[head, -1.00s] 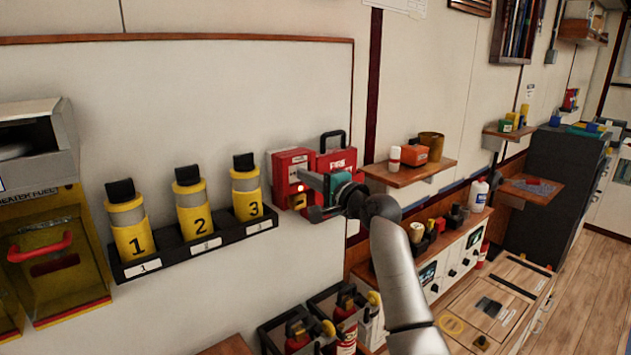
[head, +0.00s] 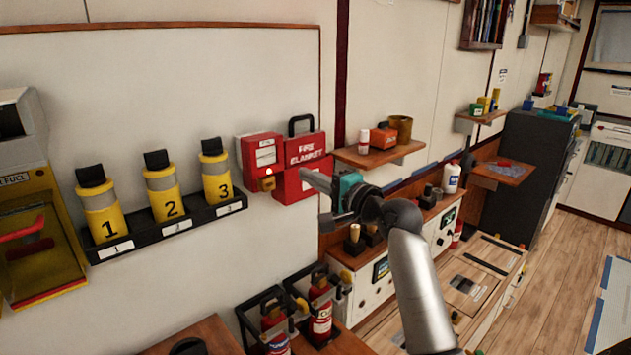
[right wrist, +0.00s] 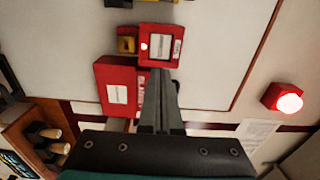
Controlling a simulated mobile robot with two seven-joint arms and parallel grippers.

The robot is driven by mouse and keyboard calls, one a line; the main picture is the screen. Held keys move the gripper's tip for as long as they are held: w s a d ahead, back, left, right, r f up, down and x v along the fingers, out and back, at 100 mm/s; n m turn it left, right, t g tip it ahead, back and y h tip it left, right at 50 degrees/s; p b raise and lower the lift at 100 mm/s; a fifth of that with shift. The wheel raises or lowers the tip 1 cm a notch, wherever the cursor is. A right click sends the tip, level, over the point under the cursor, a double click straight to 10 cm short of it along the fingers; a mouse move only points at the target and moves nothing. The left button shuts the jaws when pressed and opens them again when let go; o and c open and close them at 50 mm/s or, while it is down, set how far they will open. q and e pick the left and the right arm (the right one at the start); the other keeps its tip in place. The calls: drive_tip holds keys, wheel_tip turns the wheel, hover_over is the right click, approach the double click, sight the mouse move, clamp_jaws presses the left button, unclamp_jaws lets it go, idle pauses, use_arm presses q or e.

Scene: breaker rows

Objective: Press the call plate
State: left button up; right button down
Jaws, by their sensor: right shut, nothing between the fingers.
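A red wall box with a white plate, probably the call plate (head: 260,149), is on the white wall right of the numbered canisters. It has a small lit lamp, with a yellow-brown block below. It also shows in the right wrist view (right wrist: 160,43), just beyond my fingertips. My right gripper (head: 304,173) is shut and empty. In the right wrist view the shut fingers (right wrist: 160,72) point at the lower edge of the plate's box; contact cannot be told. My left gripper is out of view.
A black rack (head: 176,229) holds yellow canisters 1, 2 and 3. A wooden shelf (head: 378,153) juts from the wall at right. Fire extinguishers (head: 320,310) stand below. A red lamp (right wrist: 288,102) glows in the right wrist view. Open floor lies far right.

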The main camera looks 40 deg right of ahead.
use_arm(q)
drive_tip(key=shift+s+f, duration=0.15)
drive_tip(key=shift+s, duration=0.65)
use_arm(e)
drive_tip(key=shift+s, duration=0.65)
